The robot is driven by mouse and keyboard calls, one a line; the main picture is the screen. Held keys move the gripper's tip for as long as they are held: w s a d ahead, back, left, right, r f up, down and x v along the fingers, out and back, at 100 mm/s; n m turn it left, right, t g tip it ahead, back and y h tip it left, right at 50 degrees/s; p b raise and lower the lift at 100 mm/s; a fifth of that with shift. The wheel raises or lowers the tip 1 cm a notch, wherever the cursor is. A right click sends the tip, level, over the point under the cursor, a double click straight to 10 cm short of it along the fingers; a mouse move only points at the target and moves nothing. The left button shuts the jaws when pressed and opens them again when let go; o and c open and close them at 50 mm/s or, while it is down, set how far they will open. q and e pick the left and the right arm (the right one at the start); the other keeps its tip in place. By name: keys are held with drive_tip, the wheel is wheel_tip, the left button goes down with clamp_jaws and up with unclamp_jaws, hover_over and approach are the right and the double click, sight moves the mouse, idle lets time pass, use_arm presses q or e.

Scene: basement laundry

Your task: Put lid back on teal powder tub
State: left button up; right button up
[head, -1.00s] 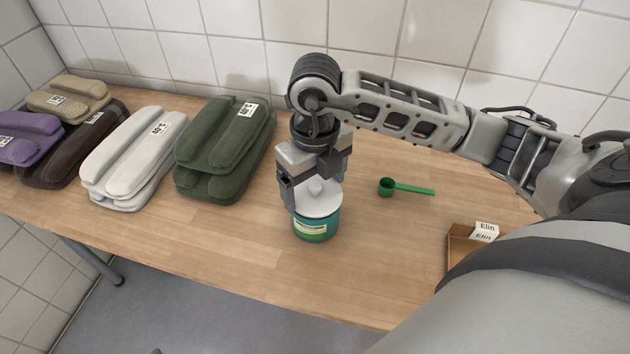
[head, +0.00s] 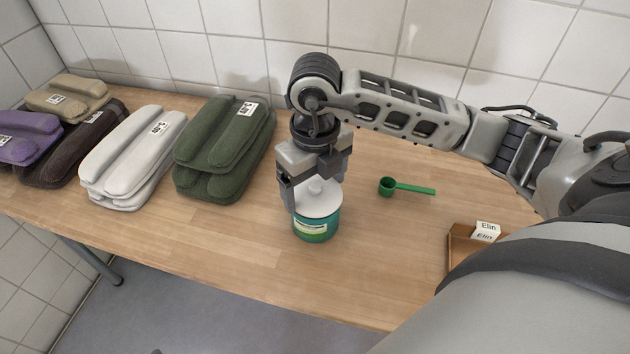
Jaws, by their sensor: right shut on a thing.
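The teal powder tub (head: 318,231) stands upright on the wooden table near its front edge. The white lid (head: 311,203) with a round knob lies over the tub's mouth and looks level. I cannot tell from this view whether it is fully seated. My right gripper (head: 316,187) points down over the tub and is shut on the lid, with one finger showing at the lid's left side. The gripper hides the back of the lid. My left gripper is not in view.
A green scoop (head: 405,188) lies right of the tub. A small wooden tray (head: 458,243) with a white labelled box (head: 486,231) is at the right. Folded towels in green (head: 225,150), white (head: 133,158), purple (head: 25,140) and other colours line the left. Tiled wall stands behind.

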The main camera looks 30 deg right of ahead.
idle(0.4)
drive_tip(key=o, duration=0.8)
drive_tip(key=shift+r+p, duration=2.45)
drive_tip(key=shift+r, duration=1.05)
clamp_jaws()
